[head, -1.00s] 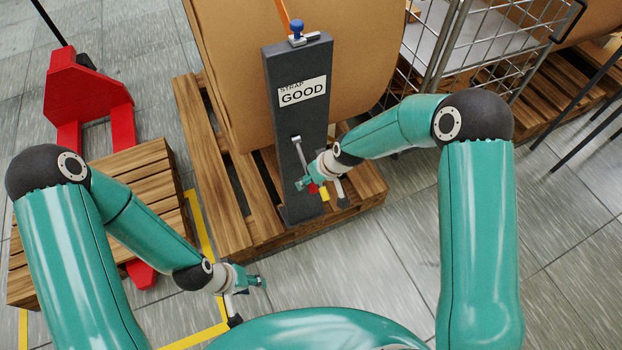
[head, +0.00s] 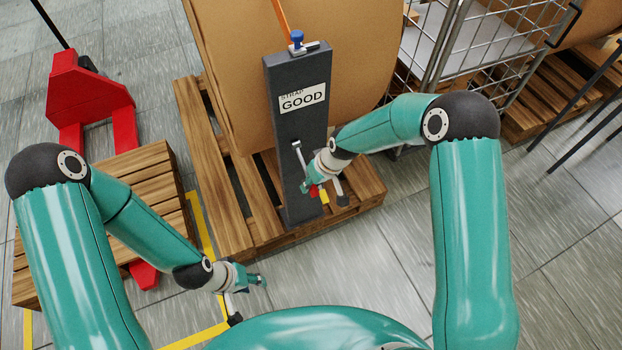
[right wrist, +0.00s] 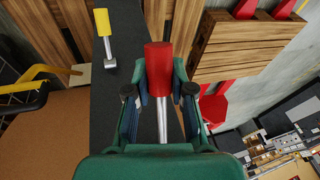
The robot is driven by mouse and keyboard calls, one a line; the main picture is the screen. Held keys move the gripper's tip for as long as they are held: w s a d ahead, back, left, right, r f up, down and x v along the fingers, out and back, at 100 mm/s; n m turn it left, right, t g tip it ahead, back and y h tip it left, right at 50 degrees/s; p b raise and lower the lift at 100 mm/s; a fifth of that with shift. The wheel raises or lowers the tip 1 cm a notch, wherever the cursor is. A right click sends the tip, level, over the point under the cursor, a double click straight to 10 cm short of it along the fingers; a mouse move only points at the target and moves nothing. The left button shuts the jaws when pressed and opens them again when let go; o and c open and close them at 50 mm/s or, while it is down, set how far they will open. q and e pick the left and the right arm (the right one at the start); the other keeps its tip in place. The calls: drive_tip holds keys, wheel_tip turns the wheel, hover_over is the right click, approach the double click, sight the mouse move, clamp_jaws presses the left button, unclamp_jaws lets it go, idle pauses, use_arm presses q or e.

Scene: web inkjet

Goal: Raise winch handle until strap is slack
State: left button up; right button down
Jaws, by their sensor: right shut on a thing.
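A dark grey winch post (head: 292,120) stands upright in front of a big brown paper roll, with a label (head: 303,98) reading "STRAP GOOD". The winch handle (head: 300,156) is a metal lever with a red grip, hanging downward on the post's face. My right gripper (head: 308,187) is shut around the red grip (right wrist: 158,70), which sits between both fingers in the right wrist view. An orange strap (head: 281,14) runs up from the post's top; its tension is hard to tell. My left gripper (head: 260,281) is above the floor, away from the post; its finger gap is too small to read.
A yellow-gripped lever (head: 324,195) is close to my right gripper and shows in the right wrist view (right wrist: 102,22). A blue knob (head: 297,37) tops the post. A wooden pallet (head: 220,190) lies below. A red pallet jack (head: 85,95) is left, a wire cage (head: 490,35) right.

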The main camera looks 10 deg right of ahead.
drive_tip(key=shift+s+d+r+g+p, duration=0.15)
drive_tip(key=shift+r+g+p, duration=0.4)
drive_tip(key=shift+r, duration=0.3)
drive_tip(key=shift+s+d+r+m+g+h+p, duration=0.1)
drive_tip(key=shift+r+g+h, duration=0.15)
drive_tip(key=shift+r+g, duration=0.4)
drive_tip(key=shift+s+a+r+m+g+h+p, duration=0.15)
drive_tip(key=shift+r+g+h, duration=0.15)
drive_tip(key=shift+r+g, duration=0.35)
drive_tip(key=shift+s+d+r+m+g+h+p, duration=0.15)
drive_tip(key=shift+r+g+h, duration=0.1)
drive_tip(key=shift+r+g, duration=0.4)
drive_tip(key=shift+w, duration=0.1)
drive_tip(key=c, duration=1)
unclamp_jaws()
drive_tip(key=v, duration=1.1)
drive_tip(key=shift+w+r, duration=0.2)
drive_tip(key=shift+r, duration=0.15)
